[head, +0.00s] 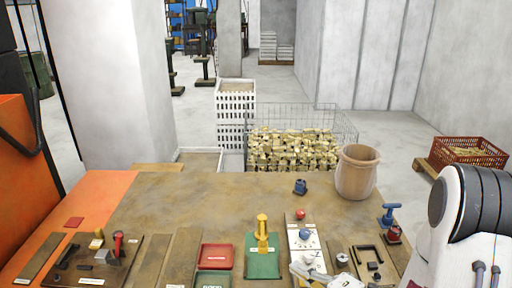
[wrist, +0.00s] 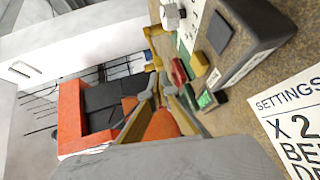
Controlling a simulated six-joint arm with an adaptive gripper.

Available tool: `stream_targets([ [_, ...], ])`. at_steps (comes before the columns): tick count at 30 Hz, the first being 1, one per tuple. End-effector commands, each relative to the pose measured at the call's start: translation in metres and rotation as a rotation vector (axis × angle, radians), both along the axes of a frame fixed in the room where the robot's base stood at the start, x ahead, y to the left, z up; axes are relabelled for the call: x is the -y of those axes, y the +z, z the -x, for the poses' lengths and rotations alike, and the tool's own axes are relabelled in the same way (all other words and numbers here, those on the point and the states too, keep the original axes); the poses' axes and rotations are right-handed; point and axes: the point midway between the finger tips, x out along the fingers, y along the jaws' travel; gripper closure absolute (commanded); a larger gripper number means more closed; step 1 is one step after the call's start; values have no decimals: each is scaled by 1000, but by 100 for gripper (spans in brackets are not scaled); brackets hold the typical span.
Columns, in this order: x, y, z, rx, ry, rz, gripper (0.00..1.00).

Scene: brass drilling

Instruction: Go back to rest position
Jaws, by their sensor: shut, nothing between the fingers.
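My gripper (wrist: 156,82) shows in the wrist view with its two fingers close together and nothing between them. It hangs over the workbench side of the scene, with an orange and black machine (wrist: 85,108) beyond it. In the head view my white arm stands at the right front, and the gripper cannot be made out clearly. The brown workbench (head: 200,183) lies in front of me. A yellow-topped fixture on a green plate (head: 263,262) stands near its middle.
Red and green trays (head: 217,256) lie left of the fixture. A tan pot (head: 357,172) stands at the bench's far right. A wire basket of brass parts (head: 290,148) is behind the bench. A settings sheet (wrist: 297,118) lies at the right of the wrist view. The back of the bench is mostly clear.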

Motion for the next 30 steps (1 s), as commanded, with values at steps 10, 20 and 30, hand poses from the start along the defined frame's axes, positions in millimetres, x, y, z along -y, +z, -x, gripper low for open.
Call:
stream_targets([
  [10, 29, 10, -19, -180, -173, 66, 100],
  [20, 63, 33, -22, -332, -396, 48, 100],
  [30, 95, 66, -6, -466, -653, -55, 100],
])
